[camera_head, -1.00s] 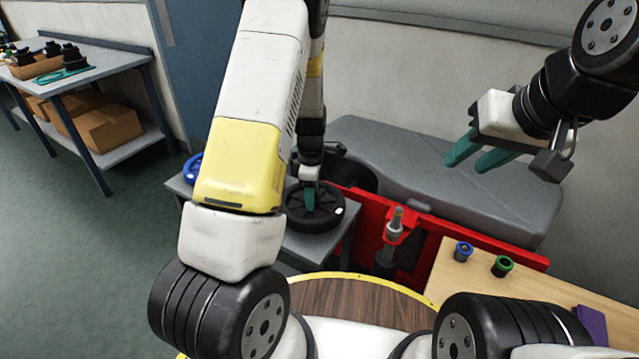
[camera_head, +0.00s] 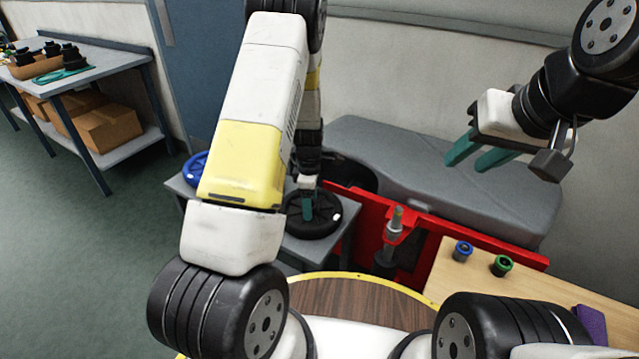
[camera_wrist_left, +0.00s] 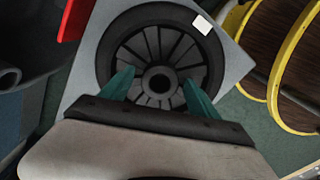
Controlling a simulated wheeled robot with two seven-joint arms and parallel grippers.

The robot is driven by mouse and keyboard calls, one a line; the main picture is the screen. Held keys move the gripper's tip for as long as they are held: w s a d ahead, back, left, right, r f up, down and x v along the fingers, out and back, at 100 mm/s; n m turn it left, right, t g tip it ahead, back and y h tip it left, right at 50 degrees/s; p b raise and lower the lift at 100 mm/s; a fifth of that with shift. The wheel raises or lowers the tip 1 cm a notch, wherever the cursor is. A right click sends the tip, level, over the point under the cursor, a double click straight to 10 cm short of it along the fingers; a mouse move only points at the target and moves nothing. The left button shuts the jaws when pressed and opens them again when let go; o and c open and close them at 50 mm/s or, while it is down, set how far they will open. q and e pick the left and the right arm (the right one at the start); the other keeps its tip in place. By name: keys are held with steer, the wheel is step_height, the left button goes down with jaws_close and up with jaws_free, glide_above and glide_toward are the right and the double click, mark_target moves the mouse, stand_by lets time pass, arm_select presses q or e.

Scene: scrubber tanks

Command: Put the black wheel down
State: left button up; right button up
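The black wheel (camera_head: 313,222) lies flat at the grey stand (camera_head: 335,244), its spokes and hub facing up. In the left wrist view the wheel (camera_wrist_left: 158,22) covers most of the stand's top (camera_wrist_left: 232,62); a small gap beneath cannot be ruled out. My left gripper (camera_head: 308,207) points down over the wheel's middle. Its green fingers (camera_wrist_left: 158,84) are apart on either side of the hub, with visible space between them and the hub; whether the tips touch the spokes cannot be told. My right gripper (camera_head: 478,154) is open and empty, above the grey padded surface.
A blue wheel (camera_head: 194,168) is on the left of the stand, partly behind my left arm. A red frame (camera_head: 462,234) with an upright metal post (camera_head: 394,226) stands to the right. A wooden table (camera_head: 470,285) holds blue and green rings. A round brown table (camera_head: 360,303) is in front.

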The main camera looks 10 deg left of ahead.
arm_select(q)
steer(key=s+d+r+m+t+h, duration=0.1)
steer(key=s+r+m, duration=0.2)
steer(key=r, duration=0.7)
steer(key=s+r+m+t, duration=0.1)
steer(key=s+r+m, duration=0.2)
steer(key=r, duration=0.7)
steer(key=s+d+r+m+t+h, duration=0.1)
steer(key=s+r+m, duration=0.25)
steer(key=r, duration=0.55)
steer(key=s+r+m+t, duration=0.1)
steer(key=s+r+m, duration=0.3)
steer(key=s, duration=0.3)
steer(key=s+r+m+t, duration=0.2)
steer(key=s+r+m, duration=0.2)
steer(key=s, duration=0.3)
steer(key=shift+s+m, duration=0.4)
steer(key=shift+m, duration=0.35)
